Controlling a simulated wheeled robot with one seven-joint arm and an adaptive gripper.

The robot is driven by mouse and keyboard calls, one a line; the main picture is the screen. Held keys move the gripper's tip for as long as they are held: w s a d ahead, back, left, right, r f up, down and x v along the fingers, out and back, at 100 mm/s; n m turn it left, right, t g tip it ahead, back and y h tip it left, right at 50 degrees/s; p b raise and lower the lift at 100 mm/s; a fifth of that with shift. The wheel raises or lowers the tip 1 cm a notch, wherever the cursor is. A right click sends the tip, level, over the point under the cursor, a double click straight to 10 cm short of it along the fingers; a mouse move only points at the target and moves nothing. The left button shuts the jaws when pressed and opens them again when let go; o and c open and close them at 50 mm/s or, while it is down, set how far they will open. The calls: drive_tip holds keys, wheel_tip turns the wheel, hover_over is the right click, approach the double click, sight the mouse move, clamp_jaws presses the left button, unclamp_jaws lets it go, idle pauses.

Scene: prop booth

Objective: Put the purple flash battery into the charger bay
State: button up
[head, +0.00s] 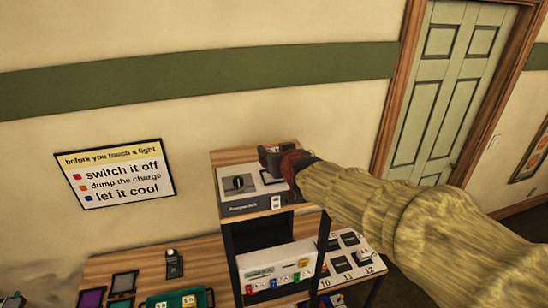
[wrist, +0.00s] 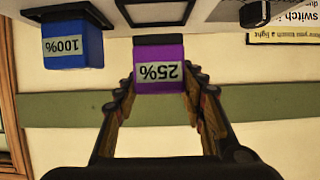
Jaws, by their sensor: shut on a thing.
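The purple flash battery (wrist: 160,55), marked 25%, sits between the fingers of my gripper (wrist: 162,84) in the wrist view, which is upside down. My gripper is shut on it. The battery is close to a dark-framed, empty charger bay (wrist: 120,8); I cannot tell whether they touch. A blue battery (wrist: 72,45), marked 100%, stands at the neighbouring bay. In the head view my gripper (head: 279,160) is over the right part of the charger (head: 236,204), a pale unit with a black knob on the top shelf. The purple battery cannot be made out there.
A black knob (wrist: 255,13) is beside the bay. Below the top shelf (head: 232,157) stands a white box (head: 275,262) with coloured tabs. A numbered board (head: 350,262), a green case (head: 178,299) and a small dark device (head: 174,265) are on the lower table.

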drive_tip(key=shift+f+b, duration=0.35)
drive_tip(key=shift+f, duration=1.1)
drive_tip(key=shift+f, duration=0.2)
drive_tip(key=o, duration=1.4)
drive_tip(key=shift+o, duration=0.3)
drive_tip(key=shift+r, duration=0.1)
